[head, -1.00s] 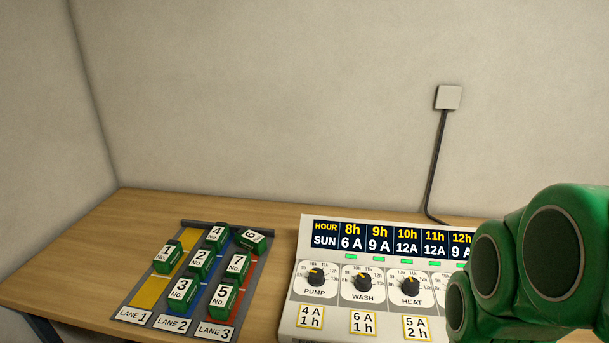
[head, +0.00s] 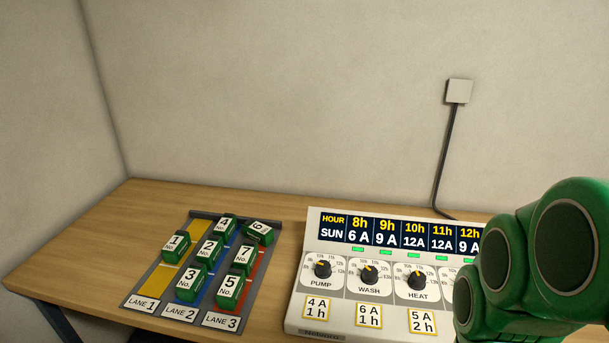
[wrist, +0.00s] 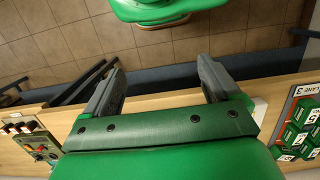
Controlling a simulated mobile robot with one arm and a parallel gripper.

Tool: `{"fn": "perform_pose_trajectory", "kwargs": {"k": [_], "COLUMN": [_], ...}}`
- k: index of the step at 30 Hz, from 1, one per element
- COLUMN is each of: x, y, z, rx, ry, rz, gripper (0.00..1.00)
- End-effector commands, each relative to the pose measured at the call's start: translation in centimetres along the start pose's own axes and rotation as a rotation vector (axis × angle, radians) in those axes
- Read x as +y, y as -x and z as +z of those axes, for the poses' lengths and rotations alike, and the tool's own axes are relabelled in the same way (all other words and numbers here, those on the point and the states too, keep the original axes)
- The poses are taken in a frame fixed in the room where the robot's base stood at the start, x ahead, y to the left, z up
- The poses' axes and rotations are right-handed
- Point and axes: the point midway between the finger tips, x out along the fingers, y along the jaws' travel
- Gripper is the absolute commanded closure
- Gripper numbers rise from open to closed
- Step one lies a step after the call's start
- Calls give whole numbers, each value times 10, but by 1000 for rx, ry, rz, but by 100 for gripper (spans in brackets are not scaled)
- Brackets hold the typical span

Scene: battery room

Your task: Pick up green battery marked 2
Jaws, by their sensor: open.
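The green battery marked 2 (head: 209,249) sits in the middle of lane 2 on the grey lane tray (head: 146,301). The battery marked 4 (head: 222,228) is behind it and the battery marked 3 (head: 190,283) is in front of it. In the wrist view several green batteries (wrist: 288,138) show at the right edge; I cannot tell there which is 2. My gripper (wrist: 160,80) is open and empty in the wrist view, its fingers apart, away from the batteries. In the head view only green links of my arm show at the right.
Battery 1 (head: 176,247) stands in lane 1; batteries 5 (head: 229,292), 6 (head: 258,232) and 7 (head: 243,260) are in lane 3. A control panel (head: 296,313) with dials stands right of the tray. The wooden table (head: 75,262) is clear to the left.

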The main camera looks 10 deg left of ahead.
Motion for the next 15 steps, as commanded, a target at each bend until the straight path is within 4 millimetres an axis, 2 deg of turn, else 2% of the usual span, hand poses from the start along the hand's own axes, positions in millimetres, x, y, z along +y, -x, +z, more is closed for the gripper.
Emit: {"fn": "perform_pose_trajectory", "kwargs": {"k": [5,8,11,15], "x": [-3,-13,-32,-66], "y": [0,0,0,2], "z": [-5,-23,-53,-102], "rx": [8,35,89,184], "ry": [8,32,69,125], "rz": [-4,-18,-41,-81], "gripper": [9,9,9,9]}}
